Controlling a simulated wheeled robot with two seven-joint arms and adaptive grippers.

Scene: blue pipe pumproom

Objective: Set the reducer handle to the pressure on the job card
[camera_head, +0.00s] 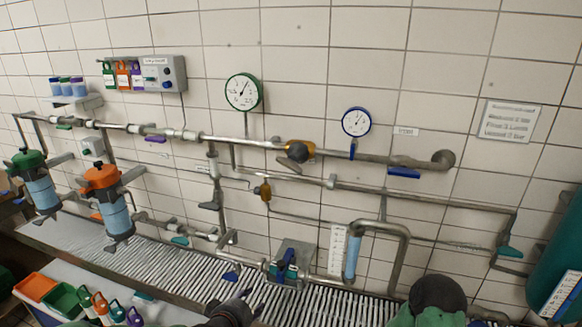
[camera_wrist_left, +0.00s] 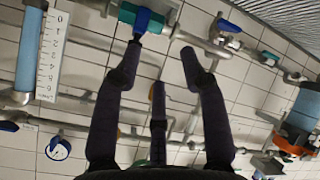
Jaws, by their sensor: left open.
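The likely reducer is a brass-yellow fitting with a dark handle (camera_head: 298,151) on the upper pipe, between the green-rimmed gauge (camera_head: 243,92) and the blue-rimmed gauge (camera_head: 356,122). The blue-rimmed gauge also shows in the left wrist view (camera_wrist_left: 58,148). A pale printed card (camera_head: 510,121) is on the wall at right; its text is too small to read. My left gripper (camera_head: 248,303) is low in the head view, well below the reducer. In the left wrist view its dark fingers (camera_wrist_left: 160,62) are spread and empty.
Orange-topped (camera_head: 101,178) and green-topped (camera_head: 26,160) filters stand at left. Pipes cross the wall; a slatted grate (camera_head: 190,262) runs below.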

